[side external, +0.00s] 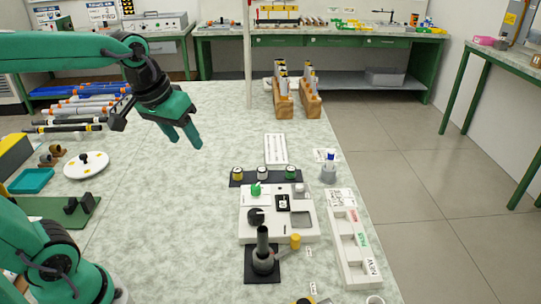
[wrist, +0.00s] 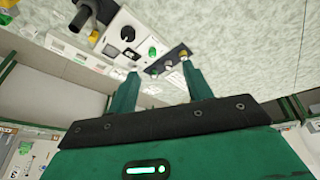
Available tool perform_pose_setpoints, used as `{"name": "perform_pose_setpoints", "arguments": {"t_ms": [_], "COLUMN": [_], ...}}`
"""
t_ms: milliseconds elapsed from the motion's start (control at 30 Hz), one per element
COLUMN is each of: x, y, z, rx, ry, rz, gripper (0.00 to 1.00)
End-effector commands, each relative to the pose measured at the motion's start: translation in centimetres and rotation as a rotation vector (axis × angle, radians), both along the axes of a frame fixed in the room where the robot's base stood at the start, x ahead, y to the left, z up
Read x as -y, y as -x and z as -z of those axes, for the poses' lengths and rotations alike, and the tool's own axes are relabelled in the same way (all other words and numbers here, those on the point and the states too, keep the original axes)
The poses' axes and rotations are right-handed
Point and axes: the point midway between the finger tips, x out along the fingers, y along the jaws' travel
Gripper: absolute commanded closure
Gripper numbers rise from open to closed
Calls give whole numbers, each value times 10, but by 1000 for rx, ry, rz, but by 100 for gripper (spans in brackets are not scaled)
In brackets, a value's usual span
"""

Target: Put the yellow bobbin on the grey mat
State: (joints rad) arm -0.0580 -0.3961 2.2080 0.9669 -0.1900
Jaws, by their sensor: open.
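A grey square (side external: 301,225) on the white unit (side external: 247,232) looks like the grey mat; I cannot tell for certain. My gripper (side external: 185,141) is open and empty, in the air to the upper left of the bobbin. Its two fingers also show in the wrist view (wrist: 160,70).
The white unit carries a green knob (side external: 256,189) and a black dial. A black lever stand (side external: 263,250) with a yellow-ended handle (side external: 295,241) stands in front. A white compartment tray (side external: 345,235) lies right. Wooden racks (side external: 311,103) stand behind. The tabletop left of the strip is clear.

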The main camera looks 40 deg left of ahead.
Motion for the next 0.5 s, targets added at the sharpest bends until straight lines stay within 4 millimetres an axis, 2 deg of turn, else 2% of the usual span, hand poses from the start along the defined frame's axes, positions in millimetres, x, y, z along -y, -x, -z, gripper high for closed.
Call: {"name": "perform_pose_setpoints", "arguments": {"t_ms": [100, 300, 500], "x": [6, 14, 17], "y": [25, 59, 76], "z": [3, 14, 22], "rx": [37, 91, 121], "ry": [-21, -56, -78], "rz": [64, 163, 219], "gripper": [50, 50, 50]}}
